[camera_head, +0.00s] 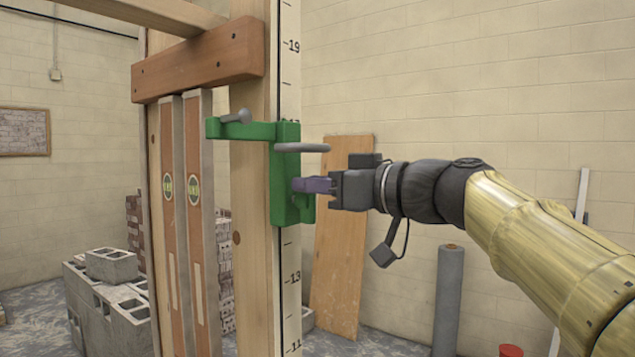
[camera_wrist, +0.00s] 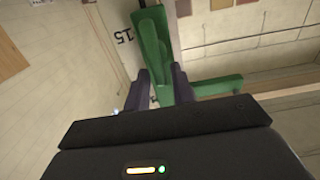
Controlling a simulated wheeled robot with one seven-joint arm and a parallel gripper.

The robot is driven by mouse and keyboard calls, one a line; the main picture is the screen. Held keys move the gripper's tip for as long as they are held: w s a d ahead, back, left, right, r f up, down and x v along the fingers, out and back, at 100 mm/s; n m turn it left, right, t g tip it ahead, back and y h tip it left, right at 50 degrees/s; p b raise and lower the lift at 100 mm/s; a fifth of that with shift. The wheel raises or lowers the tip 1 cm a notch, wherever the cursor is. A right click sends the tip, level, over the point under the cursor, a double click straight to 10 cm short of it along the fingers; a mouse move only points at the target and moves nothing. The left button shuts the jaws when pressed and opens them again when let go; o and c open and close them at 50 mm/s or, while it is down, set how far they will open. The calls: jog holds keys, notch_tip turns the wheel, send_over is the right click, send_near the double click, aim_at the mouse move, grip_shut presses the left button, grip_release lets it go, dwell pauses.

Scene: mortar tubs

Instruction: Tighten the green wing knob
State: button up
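A green clamp-like bracket (camera_head: 284,180) is fixed to the wooden post beside the measuring scale, with an arm reaching left. A small green piece (camera_head: 301,203), likely the wing knob, shows at the bracket's right side, partly hidden behind my fingers. My gripper (camera_head: 312,185) reaches in from the right, its purple fingers at the bracket's lower right. In the wrist view my fingers (camera_wrist: 162,88) stand apart on either side of a green part (camera_wrist: 163,94), with a narrow gap at the left finger. The bracket (camera_wrist: 153,40) extends beyond them. Whether the fingers touch the knob is unclear.
A grey bolt (camera_head: 236,117) sits on the bracket's arm. Two spirit levels (camera_head: 186,215) hang left of the post. A plywood board (camera_head: 341,240) leans on the wall behind.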

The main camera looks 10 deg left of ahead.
grip_shut()
jog(key=shift+w+m, duration=0.1)
jog(key=shift+m, duration=0.2)
jog(key=shift+w+d+f+m+b, duration=0.2)
jog(key=shift+w+f+m+b, duration=0.25)
jog(key=shift+m, duration=2.5)
jog(key=shift+w+d+f+m+b, duration=0.15)
jog(key=shift+w+f+m+b, duration=0.3)
jog(key=shift+m, duration=2.45)
jog(key=shift+w+d+f+m+b, duration=0.25)
jog(key=shift+f+m+b, duration=0.3)
jog(key=shift+m, duration=2.4)
jog(key=shift+r, duration=0.1)
jog(key=shift+o, duration=1.5)
grip_release()
